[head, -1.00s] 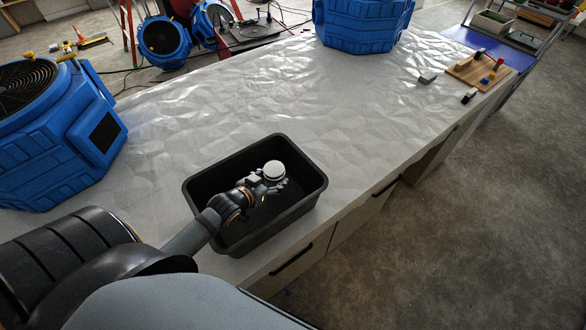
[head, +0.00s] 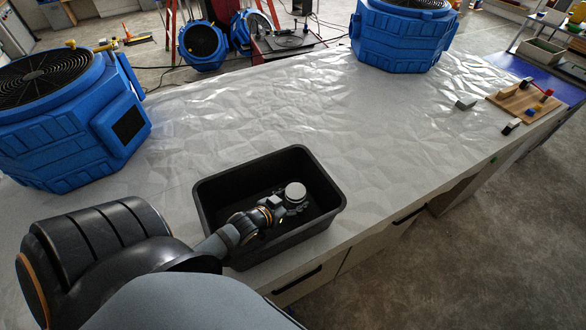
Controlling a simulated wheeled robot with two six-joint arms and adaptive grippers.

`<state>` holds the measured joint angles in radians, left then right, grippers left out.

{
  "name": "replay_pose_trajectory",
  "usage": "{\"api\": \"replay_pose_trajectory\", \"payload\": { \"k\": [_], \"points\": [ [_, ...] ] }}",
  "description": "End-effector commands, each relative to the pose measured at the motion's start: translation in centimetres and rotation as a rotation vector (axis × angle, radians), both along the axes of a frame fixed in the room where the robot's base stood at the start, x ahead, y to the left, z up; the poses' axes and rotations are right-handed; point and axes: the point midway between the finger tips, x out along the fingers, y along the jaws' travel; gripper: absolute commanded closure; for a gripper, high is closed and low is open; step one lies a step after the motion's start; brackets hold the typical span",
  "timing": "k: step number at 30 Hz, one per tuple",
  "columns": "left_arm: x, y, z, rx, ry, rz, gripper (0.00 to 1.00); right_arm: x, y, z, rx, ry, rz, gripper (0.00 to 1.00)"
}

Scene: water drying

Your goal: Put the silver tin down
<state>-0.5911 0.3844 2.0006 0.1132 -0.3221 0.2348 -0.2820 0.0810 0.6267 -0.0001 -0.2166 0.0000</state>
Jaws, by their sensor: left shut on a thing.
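The silver tin (head: 296,192) shows its round pale top inside the outline of the black bin (head: 226,178). My left gripper (head: 290,204) is shut on the tin, and my left arm reaches in over the bin's near left rim. The gripper and tin appear within the bin, below its rim. The tin's lower side is hidden by the gripper, and I cannot tell whether it touches the bin floor. My right gripper is not in view.
The bin stands on a long table with a crinkled grey-white top (head: 260,110). A blue air mover (head: 75,120) stands at the left, another (head: 400,38) at the back. A wooden board (head: 520,103) with small items lies at the far right. The table's middle is clear.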

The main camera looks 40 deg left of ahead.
Motion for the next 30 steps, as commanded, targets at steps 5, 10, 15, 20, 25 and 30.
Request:
{"api": "replay_pose_trajectory", "payload": {
  "k": [5,10,15,20,25,30],
  "points": [
    [0.0,0.0,-0.2,0.0,-0.001,0.0,0.22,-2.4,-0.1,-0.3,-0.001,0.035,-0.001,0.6],
    [0.0,0.0,-0.1,0.0,-0.001,0.0,0.14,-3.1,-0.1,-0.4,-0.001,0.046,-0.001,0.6],
    [0.0,0.0,-0.1,0.0,-0.001,0.0,0.14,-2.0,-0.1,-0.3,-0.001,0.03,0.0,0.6],
    [-0.7,0.1,0.8,0.003,0.003,-0.001,0.14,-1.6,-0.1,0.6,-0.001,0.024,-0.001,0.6],
    [-4.1,0.4,3.2,0.005,0.004,-0.002,0.14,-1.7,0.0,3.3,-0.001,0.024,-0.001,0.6],
    [-6.7,0.6,3.7,0.009,0.005,-0.005,0.14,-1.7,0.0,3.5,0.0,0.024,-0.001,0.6]
  ]
}}
